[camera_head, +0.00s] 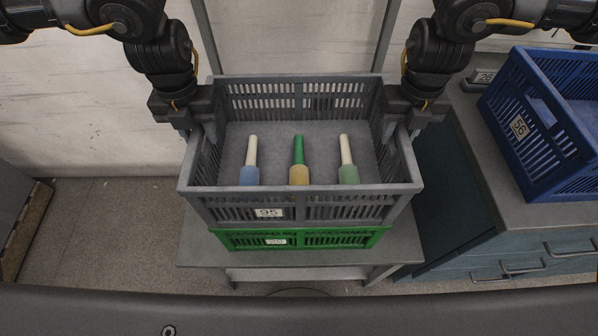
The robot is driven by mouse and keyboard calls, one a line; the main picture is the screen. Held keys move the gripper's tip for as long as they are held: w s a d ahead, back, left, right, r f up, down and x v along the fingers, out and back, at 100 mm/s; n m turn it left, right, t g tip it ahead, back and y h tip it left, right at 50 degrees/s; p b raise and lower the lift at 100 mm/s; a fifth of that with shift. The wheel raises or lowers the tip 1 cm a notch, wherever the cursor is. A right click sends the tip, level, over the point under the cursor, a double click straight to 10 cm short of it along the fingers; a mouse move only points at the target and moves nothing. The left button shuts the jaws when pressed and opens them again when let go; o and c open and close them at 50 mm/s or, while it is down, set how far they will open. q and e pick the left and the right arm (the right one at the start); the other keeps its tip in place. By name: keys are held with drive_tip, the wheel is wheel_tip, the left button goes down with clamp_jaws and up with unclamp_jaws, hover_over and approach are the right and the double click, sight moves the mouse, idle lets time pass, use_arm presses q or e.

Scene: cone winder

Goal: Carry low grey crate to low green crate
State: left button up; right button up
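The low grey crate (335,208), labelled 95, stands level on top of the low green crate (345,238), labelled 20. Their edges look lined up and I see no gap between them. The grey crate holds bobbins with blue (250,175), yellow (299,174) and green (348,174) lower parts. My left gripper (197,132) has its fingers on either side of the grey crate's left wall. My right gripper (402,130) straddles the right wall in the same way. Whether the fingers press on the walls is unclear. Most of the green crate is hidden beneath the grey one.
The crates stand on a small grey table (200,250). To the right, a blue crate (545,130), labelled 56, stands on a grey-topped cabinet (490,205) with drawers. A pale wall rises behind.

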use_arm(q)
drive_tip(key=shift+o, duration=0.3)
drive_tip(key=shift+d, duration=0.1)
use_arm(e)
drive_tip(key=shift+o, duration=0.2)
drive_tip(key=shift+a, duration=0.1)
use_arm(q)
drive_tip(key=shift+r, duration=0.15)
drive_tip(key=shift+r, duration=0.3)
wheel_tip(320, 180, up, 11)
drive_tip(key=shift+r, duration=0.15)
use_arm(e)
wheel_tip(320, 180, up, 12)
idle(0.3)
